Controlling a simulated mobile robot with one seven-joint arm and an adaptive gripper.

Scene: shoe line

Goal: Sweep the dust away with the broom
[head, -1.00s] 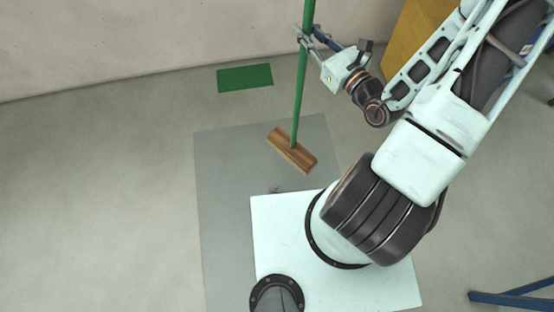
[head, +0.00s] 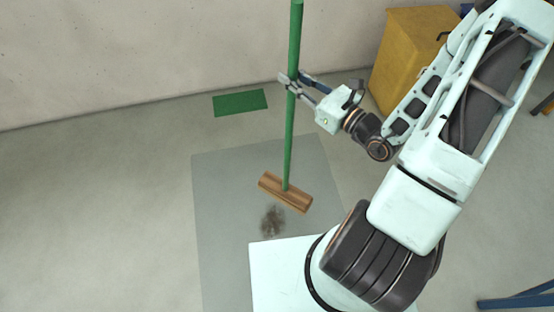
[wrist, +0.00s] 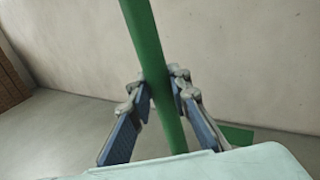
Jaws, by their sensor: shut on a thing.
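The broom has a green handle (head: 289,140) and a brown wooden head (head: 285,192). It stands nearly upright, its head over the grey mat (head: 225,215); I cannot tell whether it touches. My gripper (head: 291,84) is shut on the upper handle. In the wrist view, the handle (wrist: 165,85) runs between the fingers of my gripper (wrist: 160,98). A dark dust patch (head: 272,221) lies on the mat just in front of the broom head, a little to its left. The broom head is out of the wrist view.
A green rectangle (head: 240,102) lies on the floor by the back wall (head: 150,50). A yellow box (head: 408,50) stands at the back right, behind my arm. A blue metal leg (head: 515,300) shows at the lower right. The floor on the left is clear.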

